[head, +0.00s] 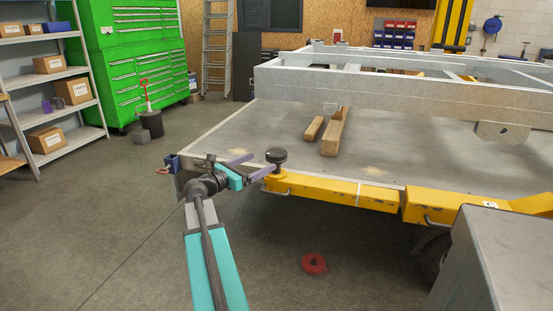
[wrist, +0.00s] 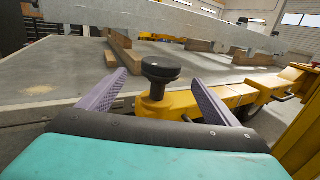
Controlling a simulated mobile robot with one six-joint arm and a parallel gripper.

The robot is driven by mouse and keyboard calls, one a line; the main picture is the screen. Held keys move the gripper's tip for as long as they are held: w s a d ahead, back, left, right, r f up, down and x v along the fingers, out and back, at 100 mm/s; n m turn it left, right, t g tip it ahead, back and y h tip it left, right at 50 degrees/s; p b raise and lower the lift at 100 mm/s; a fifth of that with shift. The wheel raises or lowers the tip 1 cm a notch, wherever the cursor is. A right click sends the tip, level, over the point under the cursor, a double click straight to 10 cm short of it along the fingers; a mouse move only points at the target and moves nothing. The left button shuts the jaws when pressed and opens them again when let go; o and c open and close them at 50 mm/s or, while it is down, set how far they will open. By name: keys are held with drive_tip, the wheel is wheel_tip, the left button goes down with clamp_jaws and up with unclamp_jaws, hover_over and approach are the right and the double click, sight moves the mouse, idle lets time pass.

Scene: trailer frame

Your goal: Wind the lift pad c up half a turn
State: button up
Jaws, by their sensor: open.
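The lift pad (head: 277,155) is a round black disc on a short dark stem. It stands upright on the end of a yellow lift arm (head: 330,192) at the near edge of the platform. In the wrist view the pad (wrist: 161,68) sits ahead, between the two purple fingers. My gripper (head: 251,165) is open, its fingers spread to either side of the pad, with a gap to it on both sides. In the wrist view the gripper (wrist: 155,88) holds nothing. I see no letter on this pad.
A grey trailer frame (head: 400,95) spans the platform behind the pad, with wooden blocks (head: 332,138) beneath it. A red disc (head: 314,263) lies on the floor. A grey box-like body (head: 495,262) stands at lower right.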

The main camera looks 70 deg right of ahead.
sight(283, 151)
drive_tip(key=shift+s+a+f+t+b, duration=0.1)
drive_tip(key=shift+s+a+t+b, duration=0.15)
drive_tip(key=shift+a+t+b, duration=0.1)
drive_tip(key=shift+d, duration=0.1)
drive_tip(key=x, duration=1.3)
drive_tip(key=shift+s+d+r, duration=0.1)
drive_tip(key=shift+d+r, duration=0.1)
drive_tip(key=shift+d, duration=0.15)
drive_tip(key=c, duration=1.1)
drive_tip(key=shift+o, duration=0.2)
drive_tip(key=shift+r+g+p, duration=0.1)
drive_tip(key=shift+g+p, duration=0.2)
drive_tip(key=shift+g, duration=0.15)
